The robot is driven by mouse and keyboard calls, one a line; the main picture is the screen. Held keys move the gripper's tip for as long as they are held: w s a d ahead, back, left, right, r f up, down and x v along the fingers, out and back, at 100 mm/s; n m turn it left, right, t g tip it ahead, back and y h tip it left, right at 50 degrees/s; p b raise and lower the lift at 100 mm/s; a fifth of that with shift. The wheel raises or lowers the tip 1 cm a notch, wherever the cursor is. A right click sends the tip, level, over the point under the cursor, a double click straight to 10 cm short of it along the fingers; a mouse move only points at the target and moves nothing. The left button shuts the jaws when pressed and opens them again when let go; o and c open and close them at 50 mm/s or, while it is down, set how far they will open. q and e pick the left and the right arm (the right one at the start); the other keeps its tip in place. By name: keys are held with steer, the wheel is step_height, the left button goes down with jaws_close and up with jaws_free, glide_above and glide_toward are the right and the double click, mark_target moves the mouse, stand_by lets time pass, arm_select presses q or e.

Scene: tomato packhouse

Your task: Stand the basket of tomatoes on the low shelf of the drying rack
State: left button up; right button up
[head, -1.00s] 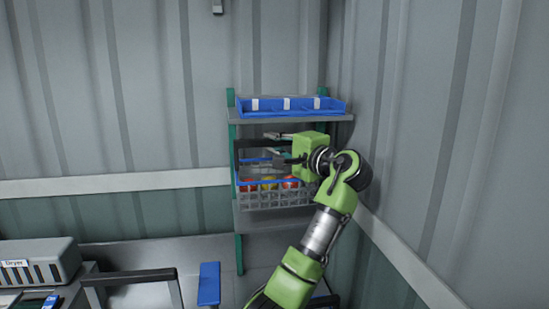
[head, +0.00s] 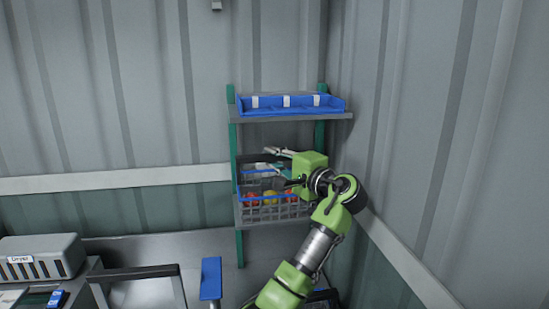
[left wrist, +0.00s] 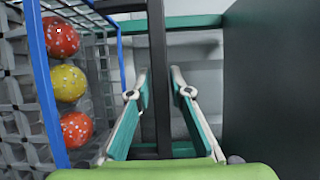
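The grey wire basket (head: 262,213) with a blue rim holds several red and yellow tomatoes (head: 270,197). It is upright on the low shelf (head: 243,223) of the green-posted drying rack (head: 240,245). In the left wrist view, the blue-rimmed basket (left wrist: 48,90) is at the left. My left gripper (head: 284,167) is above the basket's right part. In the left wrist view, its fingers (left wrist: 159,78) are apart, on either side of a dark bar (left wrist: 159,50), which looks like the handle. A small gap shows at the right finger. My right gripper is not in view.
A blue tray (head: 290,111) stands on the shelf above, close over the gripper. A corrugated wall (head: 430,130) is close on the right. A grey dryer (head: 42,258) stands at the lower left.

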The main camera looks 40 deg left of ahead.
arm_select(q)
steer(key=shift+o, duration=0.2)
steer(key=shift+r, duration=0.1)
steer(key=shift+r, duration=0.1)
steer(key=b+v, duration=0.2)
steer(key=v, duration=0.4)
steer(key=shift+d+b, duration=0.35)
steer(key=shift+s+d, duration=0.2)
steer(key=shift+d, duration=0.2)
